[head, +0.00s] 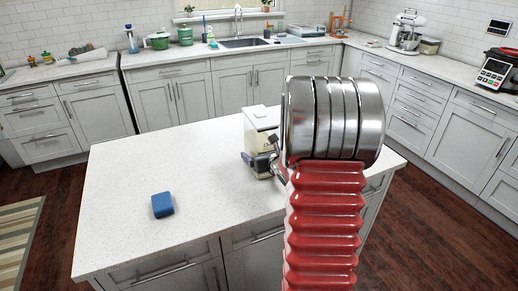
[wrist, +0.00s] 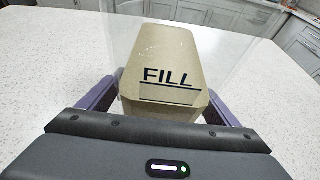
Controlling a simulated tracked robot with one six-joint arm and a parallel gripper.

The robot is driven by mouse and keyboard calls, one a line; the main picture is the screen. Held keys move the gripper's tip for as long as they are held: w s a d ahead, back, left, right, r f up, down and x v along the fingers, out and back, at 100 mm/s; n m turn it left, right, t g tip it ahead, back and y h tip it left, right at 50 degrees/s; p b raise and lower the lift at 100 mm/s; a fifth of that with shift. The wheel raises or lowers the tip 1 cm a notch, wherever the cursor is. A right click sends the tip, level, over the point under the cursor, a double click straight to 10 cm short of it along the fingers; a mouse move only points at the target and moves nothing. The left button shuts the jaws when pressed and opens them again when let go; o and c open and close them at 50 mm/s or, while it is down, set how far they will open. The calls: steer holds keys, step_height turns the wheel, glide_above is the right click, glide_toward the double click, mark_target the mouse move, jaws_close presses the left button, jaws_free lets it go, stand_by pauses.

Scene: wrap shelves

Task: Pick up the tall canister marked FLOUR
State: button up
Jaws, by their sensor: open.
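A tall clear-walled canister with a pale lid (head: 262,118) and beige contents stands on the white island worktop, partly behind my arm. Its label is too small to read in the head view. In the wrist view the canister (wrist: 165,50) fills the middle and shows the dark word FILL above a lined box; I see no word FLOUR. My gripper (head: 258,166) is open, low by the canister. In the wrist view its purple fingers (wrist: 158,100) lie one on each side of the canister. Whether they touch it I cannot tell.
A blue block (head: 162,205) lies on the island (head: 120,185) to the left. The island's left half is otherwise clear. Counters behind hold a sink (head: 243,43), a green pot (head: 159,41), a stand mixer (head: 406,30) and a cooker (head: 497,70).

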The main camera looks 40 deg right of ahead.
steer(key=c, duration=2)
steer(key=shift+r, duration=0.15)
